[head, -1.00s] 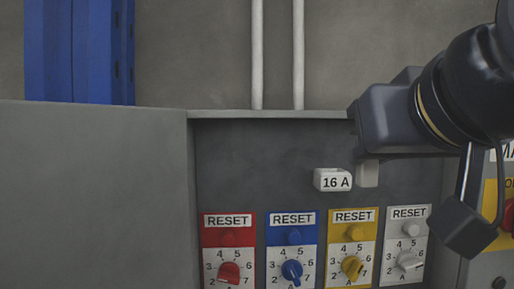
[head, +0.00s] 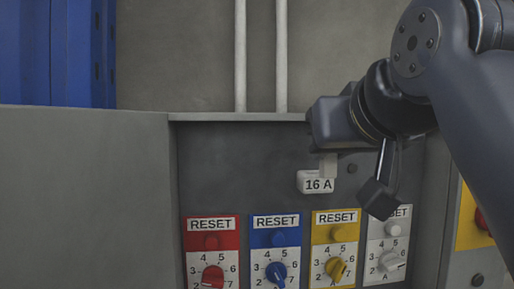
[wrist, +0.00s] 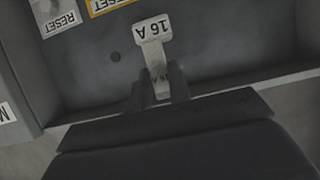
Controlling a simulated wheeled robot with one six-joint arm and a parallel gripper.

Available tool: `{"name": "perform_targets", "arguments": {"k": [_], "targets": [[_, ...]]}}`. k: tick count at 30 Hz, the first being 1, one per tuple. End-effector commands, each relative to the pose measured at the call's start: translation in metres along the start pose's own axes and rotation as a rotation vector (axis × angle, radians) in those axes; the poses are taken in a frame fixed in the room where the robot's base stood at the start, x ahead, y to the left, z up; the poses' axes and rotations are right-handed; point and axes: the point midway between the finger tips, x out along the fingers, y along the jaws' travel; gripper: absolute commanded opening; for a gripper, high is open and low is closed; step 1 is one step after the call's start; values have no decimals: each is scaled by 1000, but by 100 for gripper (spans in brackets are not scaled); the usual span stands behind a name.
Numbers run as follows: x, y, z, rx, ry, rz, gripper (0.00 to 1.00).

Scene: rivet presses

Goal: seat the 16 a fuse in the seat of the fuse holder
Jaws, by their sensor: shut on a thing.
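A small white block lettered 16 A (head: 314,184) sits on the grey back panel in the head view; it appears to be the fuse holder. The fuse lines up closely with the block there. The seat is hidden, and I cannot tell whether the two touch.
Below are red (head: 211,239), blue (head: 276,236), yellow (head: 337,233) and white RESET units with dials; my arm partly covers the white one. A dark round spot (head: 352,168) is on the panel just right of the fuse. The cabinet has a top ledge and side walls.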

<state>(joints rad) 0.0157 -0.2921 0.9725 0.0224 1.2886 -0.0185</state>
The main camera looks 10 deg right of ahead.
Motion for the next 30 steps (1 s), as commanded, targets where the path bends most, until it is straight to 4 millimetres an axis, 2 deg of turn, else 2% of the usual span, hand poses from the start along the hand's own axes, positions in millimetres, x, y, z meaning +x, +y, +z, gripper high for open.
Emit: {"name": "perform_targets", "arguments": {"k": [28,30], "targets": [[53,0,-22,0,-1,0,0],[55,0,-15,0,0,0,0]]}}
